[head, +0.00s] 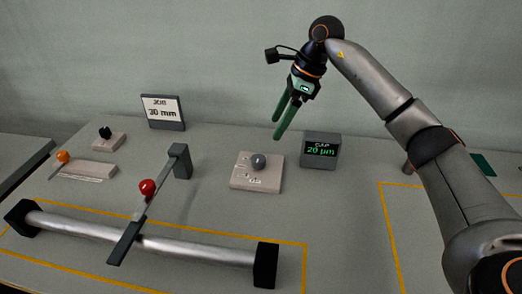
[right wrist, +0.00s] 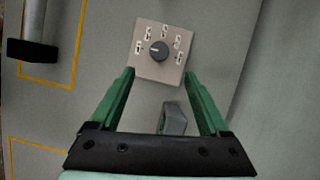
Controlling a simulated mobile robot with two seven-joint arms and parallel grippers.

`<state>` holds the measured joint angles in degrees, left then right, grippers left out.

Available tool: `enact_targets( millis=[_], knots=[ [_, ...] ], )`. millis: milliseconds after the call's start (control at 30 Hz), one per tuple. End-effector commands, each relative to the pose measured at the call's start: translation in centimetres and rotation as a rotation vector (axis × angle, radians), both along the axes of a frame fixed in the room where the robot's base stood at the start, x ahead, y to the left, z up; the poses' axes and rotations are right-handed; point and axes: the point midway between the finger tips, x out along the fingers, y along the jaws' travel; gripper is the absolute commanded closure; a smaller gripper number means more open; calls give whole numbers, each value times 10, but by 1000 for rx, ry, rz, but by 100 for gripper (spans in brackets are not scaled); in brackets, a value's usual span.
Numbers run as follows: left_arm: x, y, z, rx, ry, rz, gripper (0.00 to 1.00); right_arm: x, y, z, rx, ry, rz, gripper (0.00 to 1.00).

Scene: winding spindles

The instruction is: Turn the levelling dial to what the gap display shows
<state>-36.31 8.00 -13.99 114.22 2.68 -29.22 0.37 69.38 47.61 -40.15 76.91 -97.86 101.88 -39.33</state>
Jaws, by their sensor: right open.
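The levelling dial is a grey knob (head: 258,161) on a pale square plate (head: 246,182) near the middle of the table. In the right wrist view the knob (right wrist: 159,51) sits among several small labels, too blurred to read. The gap display (head: 320,150) is a dark box just right of the dial, reading "GAP 20 µm" in green. My right gripper (head: 283,120) is open and empty, above and behind the dial. In the right wrist view its green fingers (right wrist: 162,85) are spread, with the dial beyond their tips. My left gripper is out of view.
A metal roller (head: 190,249) on black end blocks lies in front, with a red-knobbed lever (head: 147,187) across it. The table right of the display is mostly clear.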

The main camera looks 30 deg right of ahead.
Motion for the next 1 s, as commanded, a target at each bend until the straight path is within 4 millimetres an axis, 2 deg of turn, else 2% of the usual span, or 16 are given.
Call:
enact_targets(
  millis=[300, 500, 700, 1000],
  knots=[
    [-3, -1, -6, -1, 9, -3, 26, 10, 22, -59, 1, 5, 2, 20],
    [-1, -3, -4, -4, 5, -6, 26, 17, 33, -90, 1, 2, 1, 20],
    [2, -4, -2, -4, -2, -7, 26, 20, 38, -104, 1, 0, 0, 20],
    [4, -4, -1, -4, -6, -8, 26, 21, 39, -106, 0, 0, 0, 20]
  ],
)
